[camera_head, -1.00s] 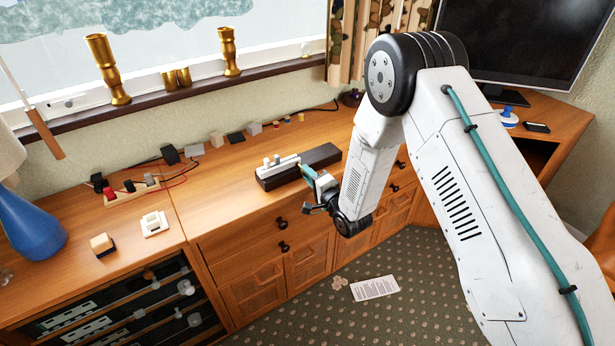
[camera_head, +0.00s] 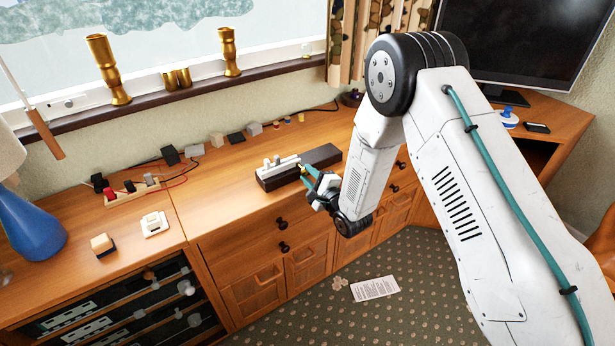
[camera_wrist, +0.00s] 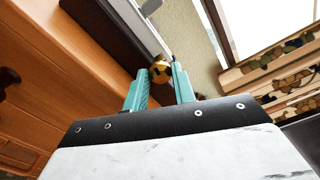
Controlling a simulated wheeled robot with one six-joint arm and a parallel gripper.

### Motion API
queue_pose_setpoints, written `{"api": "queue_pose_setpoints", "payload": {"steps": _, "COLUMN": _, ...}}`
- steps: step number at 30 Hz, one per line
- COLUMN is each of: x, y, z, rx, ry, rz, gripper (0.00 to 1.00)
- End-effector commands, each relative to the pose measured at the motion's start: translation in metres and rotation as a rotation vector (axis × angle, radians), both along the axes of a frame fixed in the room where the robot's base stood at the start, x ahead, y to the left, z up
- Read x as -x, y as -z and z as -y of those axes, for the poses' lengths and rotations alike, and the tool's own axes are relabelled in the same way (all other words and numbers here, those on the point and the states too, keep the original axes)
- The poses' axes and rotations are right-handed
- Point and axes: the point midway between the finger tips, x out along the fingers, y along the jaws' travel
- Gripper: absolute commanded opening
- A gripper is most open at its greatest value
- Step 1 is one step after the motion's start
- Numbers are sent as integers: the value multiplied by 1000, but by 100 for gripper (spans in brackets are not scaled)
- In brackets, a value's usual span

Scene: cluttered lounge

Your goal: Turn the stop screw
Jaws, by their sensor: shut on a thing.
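The stop screw shows in the wrist view as a round brass head (camera_wrist: 160,73) with dark marks on its face. It sits between the tips of my gripper's teal fingers (camera_wrist: 158,80), which are shut on it. In the head view my gripper (camera_head: 307,175) reaches the front side of a dark block (camera_head: 322,156) with a white fixture (camera_head: 279,162) on top. The block lies on the wooden cabinet top (camera_head: 215,200). The screw is tiny in the head view, and its shaft is hidden.
Small dark and grey blocks (camera_head: 236,137) and cables line the back of the cabinet. Dark drawer knobs (camera_head: 283,247) stick out below.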

Motion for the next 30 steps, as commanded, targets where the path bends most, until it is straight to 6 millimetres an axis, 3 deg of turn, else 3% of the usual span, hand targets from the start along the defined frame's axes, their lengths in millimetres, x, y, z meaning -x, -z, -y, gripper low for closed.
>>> {"api": "queue_pose_setpoints", "payload": {"steps": 10, "x": 1, "y": 2, "z": 0, "rx": 0, "ry": -1, "rz": -6, "gripper": 3}}
{"api": "queue_pose_setpoints", "payload": {"steps": 11, "x": 1, "y": 2, "z": 0, "rx": 0, "ry": -1, "rz": -6, "gripper": 29}}
{"api": "queue_pose_setpoints", "payload": {"steps": 13, "x": 1, "y": 2, "z": 0, "rx": 0, "ry": -1, "rz": -6, "gripper": 48}}
{"api": "queue_pose_setpoints", "payload": {"steps": 23, "x": 3, "y": 1, "z": 1, "rx": 0, "ry": 0, "rz": -3, "gripper": 48}}
{"api": "queue_pose_setpoints", "payload": {"steps": 30, "x": 32, "y": 1, "z": 22, "rx": -1, "ry": 1, "rz": -6, "gripper": 48}}
